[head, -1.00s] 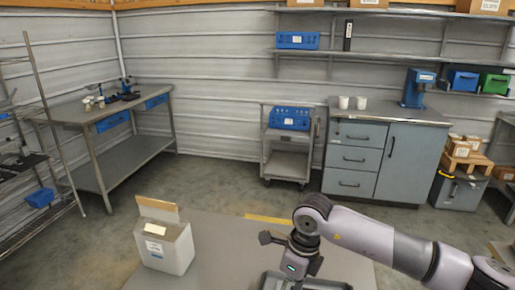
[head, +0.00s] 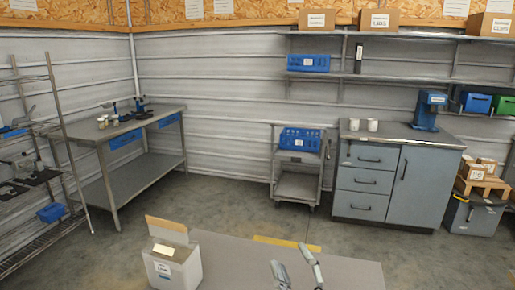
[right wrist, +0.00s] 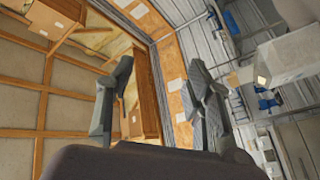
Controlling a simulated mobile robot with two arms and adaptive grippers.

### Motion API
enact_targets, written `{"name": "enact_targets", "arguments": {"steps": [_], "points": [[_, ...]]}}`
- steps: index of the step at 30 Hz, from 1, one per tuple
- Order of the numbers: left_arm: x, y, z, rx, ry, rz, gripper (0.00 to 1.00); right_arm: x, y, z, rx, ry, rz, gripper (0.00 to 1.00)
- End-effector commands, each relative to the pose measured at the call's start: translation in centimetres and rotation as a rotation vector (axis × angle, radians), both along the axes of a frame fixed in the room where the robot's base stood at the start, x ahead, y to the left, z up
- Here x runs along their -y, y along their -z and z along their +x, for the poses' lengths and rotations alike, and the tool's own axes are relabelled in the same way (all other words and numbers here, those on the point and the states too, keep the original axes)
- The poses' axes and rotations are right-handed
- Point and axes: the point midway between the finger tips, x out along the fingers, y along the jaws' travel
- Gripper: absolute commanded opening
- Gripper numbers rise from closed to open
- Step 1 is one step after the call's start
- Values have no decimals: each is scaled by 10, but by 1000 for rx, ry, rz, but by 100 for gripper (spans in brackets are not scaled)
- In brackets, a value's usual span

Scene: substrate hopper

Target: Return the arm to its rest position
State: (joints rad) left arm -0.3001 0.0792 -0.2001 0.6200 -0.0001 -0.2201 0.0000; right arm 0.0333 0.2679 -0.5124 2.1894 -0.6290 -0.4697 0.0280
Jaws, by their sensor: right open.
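My right gripper (head: 290,256) shows at the bottom edge of the head view, in front of the grey table (head: 228,262). Only its two fingers show there, pointing up and apart; the rest of the arm is below the picture. In the right wrist view the gripper (right wrist: 160,68) is open, with nothing between its fingers. That view looks past the fingers at the walls, shelving and wood panels. My left gripper is in neither view.
A white hopper box (head: 186,272) with an open flap stands on the table, left of my gripper. Beyond are a workbench (head: 140,130), a wire rack (head: 62,150), a cart (head: 297,186) and a grey cabinet (head: 400,185). The floor between is clear.

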Motion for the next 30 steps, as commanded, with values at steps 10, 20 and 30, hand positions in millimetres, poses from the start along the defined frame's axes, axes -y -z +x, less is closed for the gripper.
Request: {"name": "enact_targets", "arguments": {"steps": [10, 20, 30], "points": [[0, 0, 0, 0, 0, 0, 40, 112, 195, -109, -897, 392, 284, 47], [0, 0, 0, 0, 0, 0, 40, 131, 262, -240, -1406, 527, 356, 47], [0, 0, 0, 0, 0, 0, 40, 129, 344, -249, -1522, 550, 349, 47]]}}
